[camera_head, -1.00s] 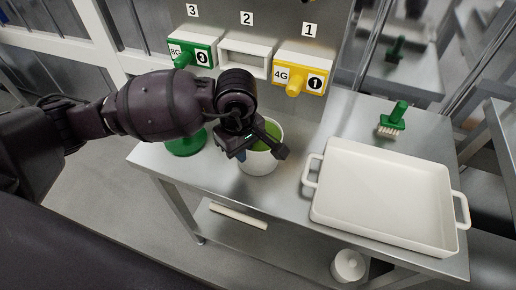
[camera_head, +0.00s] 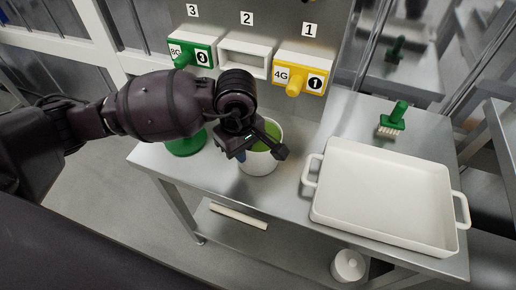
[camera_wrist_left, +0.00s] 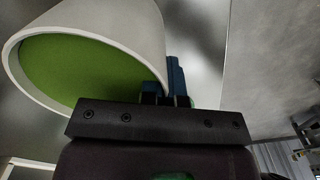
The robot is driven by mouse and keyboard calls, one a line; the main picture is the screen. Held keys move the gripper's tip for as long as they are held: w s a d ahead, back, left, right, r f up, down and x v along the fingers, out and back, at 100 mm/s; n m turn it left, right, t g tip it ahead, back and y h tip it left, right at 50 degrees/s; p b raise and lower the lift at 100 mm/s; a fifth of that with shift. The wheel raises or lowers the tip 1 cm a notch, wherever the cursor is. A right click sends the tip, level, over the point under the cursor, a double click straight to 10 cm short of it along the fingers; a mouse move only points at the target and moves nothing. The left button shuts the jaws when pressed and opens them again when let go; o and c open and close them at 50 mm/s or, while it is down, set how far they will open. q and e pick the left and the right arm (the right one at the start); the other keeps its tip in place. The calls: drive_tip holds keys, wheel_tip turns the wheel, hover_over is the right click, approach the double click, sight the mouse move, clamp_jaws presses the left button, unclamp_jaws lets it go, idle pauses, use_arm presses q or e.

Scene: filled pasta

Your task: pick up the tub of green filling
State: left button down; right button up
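The tub of green filling (camera_head: 262,164) is a white round tub at the back of the steel table, left of the white tray. Its green filling shows below the rim. In the left wrist view the tub (camera_wrist_left: 130,25) fills the upper left, its mouth towards the camera. My left gripper (camera_head: 242,156) is at the tub's left rim, its dark crossbar over the mouth. Its blue fingers (camera_wrist_left: 172,88) are close together at the tub's wall and look shut on it; the inner finger is partly hidden. My right gripper is not in view.
A white two-handled tray (camera_head: 385,195) takes up the table's right part. A green brush (camera_head: 394,118) stands behind it. A green object (camera_head: 186,143) stands left of the tub, partly behind my arm. Numbered wall holders with green (camera_head: 195,50) and yellow (camera_head: 301,70) fronts are behind.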

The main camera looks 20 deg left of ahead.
use_arm(q)
drive_tip(key=shift+s+a+f, duration=0.1)
drive_tip(key=shift+s+f, duration=0.05)
drive_tip(key=shift+f, duration=0.05)
drive_tip(key=shift+r, duration=0.5)
wheel_tip(320, 180, up, 20)
drive_tip(key=p, duration=0.2)
drive_tip(key=shift+f+p, duration=0.25)
drive_tip(key=shift+p, duration=0.15)
drive_tip(key=shift+w, duration=0.2)
